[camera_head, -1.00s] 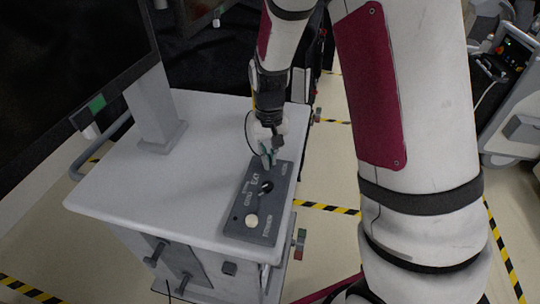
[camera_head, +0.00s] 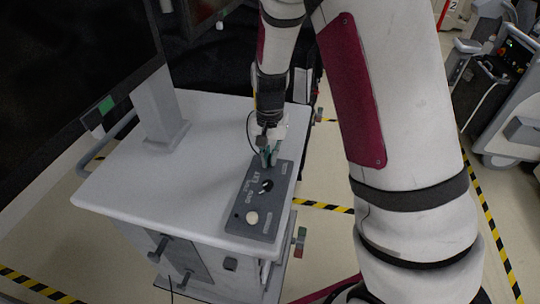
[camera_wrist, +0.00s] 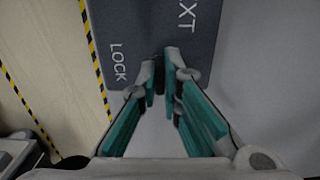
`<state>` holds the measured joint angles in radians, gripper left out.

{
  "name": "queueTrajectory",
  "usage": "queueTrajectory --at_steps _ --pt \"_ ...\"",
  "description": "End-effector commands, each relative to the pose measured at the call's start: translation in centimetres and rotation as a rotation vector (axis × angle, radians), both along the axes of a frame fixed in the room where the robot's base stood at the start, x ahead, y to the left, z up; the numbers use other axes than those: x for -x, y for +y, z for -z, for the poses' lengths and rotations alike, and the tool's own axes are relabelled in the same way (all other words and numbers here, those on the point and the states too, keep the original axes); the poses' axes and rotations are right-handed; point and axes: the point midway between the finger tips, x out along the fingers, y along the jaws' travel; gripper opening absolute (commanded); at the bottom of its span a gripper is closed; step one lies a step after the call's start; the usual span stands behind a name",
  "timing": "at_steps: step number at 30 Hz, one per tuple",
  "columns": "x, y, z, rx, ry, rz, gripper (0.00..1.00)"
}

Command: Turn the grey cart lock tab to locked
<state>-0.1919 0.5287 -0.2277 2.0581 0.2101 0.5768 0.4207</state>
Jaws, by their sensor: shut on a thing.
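The grey cart (camera_head: 150,200) carries a dark grey control panel (camera_head: 240,222) on its top near the right edge. My gripper (camera_head: 268,158) points down at the far end of this panel. In the wrist view my gripper (camera_wrist: 166,88) has its teal-padded fingers close together on a small dark lock tab (camera_wrist: 168,80), which is mostly hidden between them. The white word LOCK shows on the panel (camera_wrist: 135,25) left of the fingers, and letters ending in XT show above right. How far the tab is turned cannot be told.
A black knob (camera_head: 266,186) and a round white button (camera_head: 251,218) are on the same panel. A monitor (camera_head: 75,75) on a grey post (camera_head: 158,110) stands at the cart's left. Yellow-black floor tape (camera_head: 325,206) lies to the right; another cart (camera_head: 510,130) stands farther right.

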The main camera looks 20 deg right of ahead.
Motion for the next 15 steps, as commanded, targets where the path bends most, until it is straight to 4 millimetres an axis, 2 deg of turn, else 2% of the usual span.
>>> queueTrajectory --at_steps 9,10,12,15 --pt "-0.11 0.0 -0.09 0.0 -0.004 0.003 0.0" --pt "-0.12 -0.01 -0.09 0.0 -0.004 0.003 0.13" --pt "-0.1 -0.01 -0.08 -0.001 -0.003 0.002 0.27" --pt "-0.07 -0.01 -0.06 -0.001 -0.003 0.002 0.27"
